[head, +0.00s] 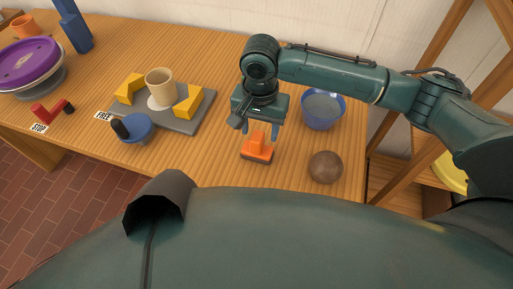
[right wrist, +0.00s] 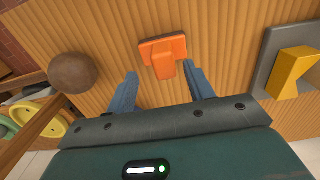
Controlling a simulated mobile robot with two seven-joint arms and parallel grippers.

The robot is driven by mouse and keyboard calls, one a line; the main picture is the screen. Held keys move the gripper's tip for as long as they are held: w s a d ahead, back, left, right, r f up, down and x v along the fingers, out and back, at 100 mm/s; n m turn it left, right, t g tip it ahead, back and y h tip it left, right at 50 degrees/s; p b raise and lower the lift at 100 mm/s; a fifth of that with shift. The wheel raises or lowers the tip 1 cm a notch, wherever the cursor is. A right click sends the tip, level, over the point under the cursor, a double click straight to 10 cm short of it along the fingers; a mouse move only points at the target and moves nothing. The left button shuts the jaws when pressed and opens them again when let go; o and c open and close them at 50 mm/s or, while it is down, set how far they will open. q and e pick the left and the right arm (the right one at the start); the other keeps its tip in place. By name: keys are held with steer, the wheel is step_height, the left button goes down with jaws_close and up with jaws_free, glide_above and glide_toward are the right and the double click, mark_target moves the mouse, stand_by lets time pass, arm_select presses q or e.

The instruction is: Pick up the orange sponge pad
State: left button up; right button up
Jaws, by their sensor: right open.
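The orange sponge pad (head: 257,148) sits on the wooden table, with a raised block on top and a dark underside. It also shows in the right wrist view (right wrist: 163,52). My right gripper (head: 260,129) is directly above the pad, pointing down. In the right wrist view its two blue fingers (right wrist: 159,78) are apart, one to each side of the pad's raised block, with nothing held. I cannot tell whether the fingertips are level with the block. My left gripper is not in view.
A brown ball (head: 325,167) and a blue bowl (head: 322,108) stand right of the pad. Left are a grey board (head: 205,111) with yellow blocks and a beige cup (head: 160,88), a blue knob (head: 135,128), a red lever (head: 50,112) and a purple wheel (head: 28,62).

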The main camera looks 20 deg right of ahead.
mark_target(257, 136)
steer(key=f, duration=0.5)
steer(key=shift+w+a+b, duration=0.15)
steer(key=shift+a+b, duration=0.05)
steer(key=shift+b, duration=0.15)
steer(key=shift+f, duration=0.35)
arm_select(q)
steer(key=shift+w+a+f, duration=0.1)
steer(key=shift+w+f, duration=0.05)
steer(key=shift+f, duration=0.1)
